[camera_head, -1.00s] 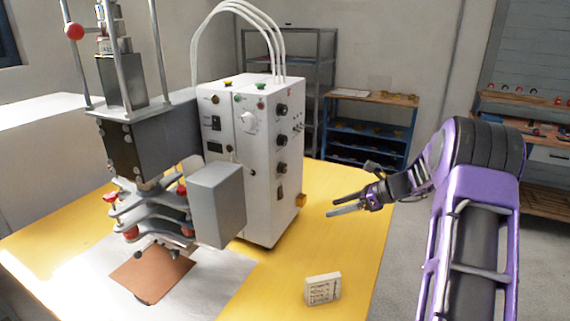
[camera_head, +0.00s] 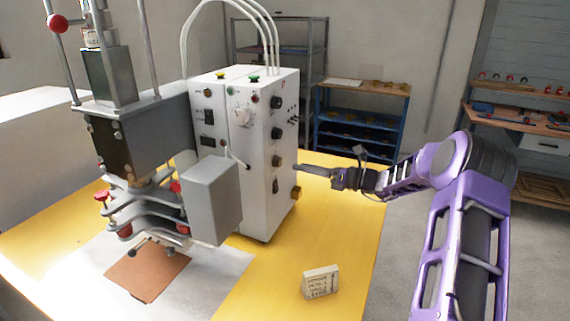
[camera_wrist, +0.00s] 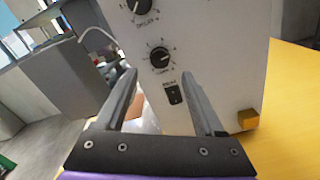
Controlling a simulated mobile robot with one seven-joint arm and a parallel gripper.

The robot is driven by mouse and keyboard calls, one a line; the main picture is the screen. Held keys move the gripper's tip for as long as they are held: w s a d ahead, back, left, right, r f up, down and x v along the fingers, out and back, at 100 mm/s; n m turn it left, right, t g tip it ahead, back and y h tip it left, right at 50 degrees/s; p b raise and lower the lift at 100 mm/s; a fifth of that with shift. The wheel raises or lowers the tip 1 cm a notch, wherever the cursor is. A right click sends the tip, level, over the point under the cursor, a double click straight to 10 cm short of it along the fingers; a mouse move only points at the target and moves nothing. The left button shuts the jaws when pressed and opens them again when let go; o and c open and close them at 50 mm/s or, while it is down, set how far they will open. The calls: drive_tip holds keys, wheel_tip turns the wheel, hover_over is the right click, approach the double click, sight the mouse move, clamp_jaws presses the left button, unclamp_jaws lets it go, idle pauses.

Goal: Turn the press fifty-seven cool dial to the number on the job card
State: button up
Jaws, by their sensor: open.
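The press control box (camera_head: 258,170) is white with a column of black dials on its right face. The lowest dial (camera_head: 277,161), above a black switch, shows in the wrist view as a black knob (camera_wrist: 160,57) on a numbered scale. Its label is too blurred to read surely. My gripper (camera_head: 298,167) is open and empty beside that face; in the wrist view its fingers (camera_wrist: 160,78) point at the lowest dial, apart from it as far as I can tell. The white job card (camera_head: 321,283) stands on the yellow table; its handwriting is too small to read.
A yellow block (camera_head: 296,192) sticks out low on the box's right edge. The grey press (camera_head: 140,140) with red knobs stands to the left over a brown sheet (camera_head: 147,273). The yellow table (camera_head: 345,225) is clear between box and card. Shelves stand behind.

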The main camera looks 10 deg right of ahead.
sight(281, 162)
drive_tip(key=x, duration=0.6)
drive_tip(key=shift+w+a, duration=0.25)
drive_tip(key=shift+a, duration=0.05)
clamp_jaws()
